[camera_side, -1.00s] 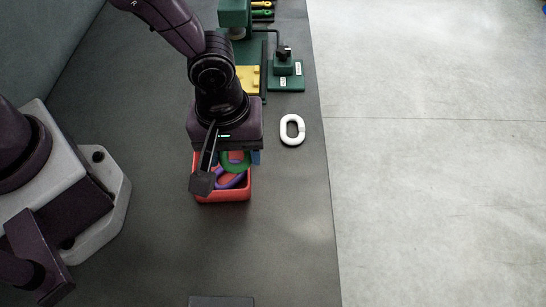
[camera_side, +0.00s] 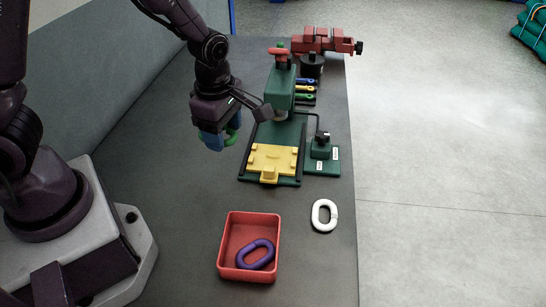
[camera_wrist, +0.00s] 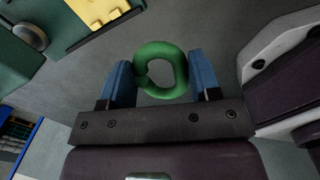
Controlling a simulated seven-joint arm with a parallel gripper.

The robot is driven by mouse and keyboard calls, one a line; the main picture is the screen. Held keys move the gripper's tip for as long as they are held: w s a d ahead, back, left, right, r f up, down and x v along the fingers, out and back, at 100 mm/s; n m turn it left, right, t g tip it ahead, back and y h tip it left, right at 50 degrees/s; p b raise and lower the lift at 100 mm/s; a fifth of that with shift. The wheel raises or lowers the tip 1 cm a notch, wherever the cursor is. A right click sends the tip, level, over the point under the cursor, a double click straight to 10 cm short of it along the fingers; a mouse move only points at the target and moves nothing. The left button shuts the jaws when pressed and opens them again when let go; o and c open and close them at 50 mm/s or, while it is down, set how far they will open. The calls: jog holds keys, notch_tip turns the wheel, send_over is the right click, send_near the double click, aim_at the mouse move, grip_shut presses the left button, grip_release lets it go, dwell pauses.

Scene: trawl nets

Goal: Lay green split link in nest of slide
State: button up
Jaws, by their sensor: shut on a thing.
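My gripper (camera_side: 213,140) is shut on the green split link (camera_side: 232,138), holding it above the bench to the left of the press. In the wrist view the green link (camera_wrist: 142,79) sits between the two blue fingertips (camera_wrist: 161,75), its ring lying across them with the opening facing the camera. The yellow slide (camera_side: 272,160) lies on the green base of the press, to the right of and below my gripper in the side view. The slide (camera_wrist: 98,10) also shows at the top of the wrist view. Its nest is too small to make out clearly.
A red tray (camera_side: 222,248) holds a purple link (camera_side: 255,255). A white link (camera_side: 315,217) lies on the bench to its right. The green press (camera_side: 281,90) stands behind the slide, with a small green block unit (camera_side: 321,148) at its right. A red vise (camera_side: 322,42) is at the back.

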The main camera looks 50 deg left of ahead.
jog(key=n, duration=0.3)
send_over(279, 156)
jog(key=f, duration=0.9)
jog(key=shift+s, duration=0.3)
jog(key=shift+w+f, duration=0.15)
jog(key=shift+f, duration=0.8)
jog(key=shift+w+f, duration=0.15)
jog(key=shift+f, duration=0.75)
jog(key=shift+f, duration=0.15)
jog(key=o, duration=0.8)
